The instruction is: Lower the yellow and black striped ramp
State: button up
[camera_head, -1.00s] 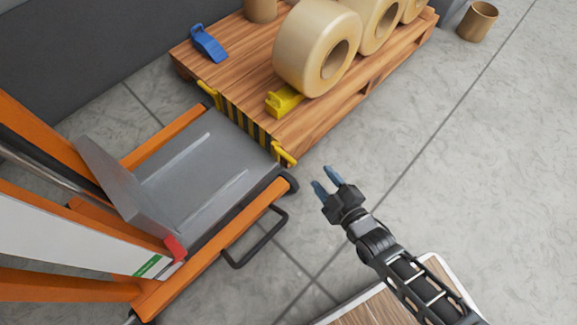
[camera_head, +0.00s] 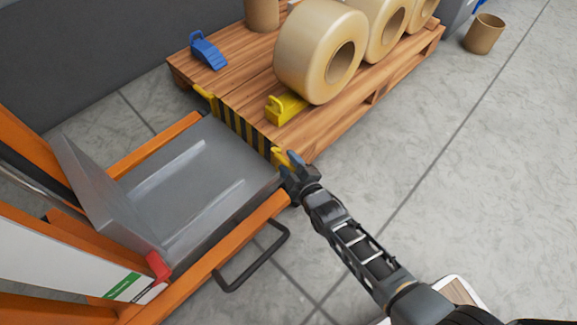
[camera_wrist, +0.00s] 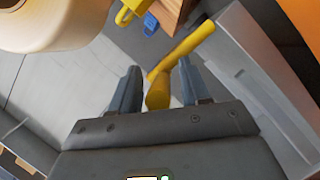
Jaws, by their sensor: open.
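The yellow and black striped ramp (camera_head: 240,126) stands raised at the edge of the wooden pallet, facing the grey lift platform. It has a yellow handle at each end. The far handle (camera_head: 205,95) is clear of my arm. My gripper (camera_head: 288,160) is at the near end, its fingers partly covering the near handle (camera_head: 277,154). In the wrist view that yellow handle (camera_wrist: 188,48) reaches down between the two fingers of my gripper (camera_wrist: 158,78). The fingers are open, with a gap visible on each side of the handle.
The grey platform (camera_head: 185,178) of an orange lifter lies left of the ramp. The wooden pallet (camera_head: 228,82) carries large tan rolls (camera_head: 308,60), a yellow wedge (camera_head: 284,108) and a blue wedge (camera_head: 207,52). A tan cylinder (camera_head: 484,35) stands on the floor. Floor at right is clear.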

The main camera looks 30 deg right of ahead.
jog(key=shift+w+f, duration=0.1)
jog(key=shift+w, duration=0.25)
jog(key=shift+c, duration=0.2)
grip_shut()
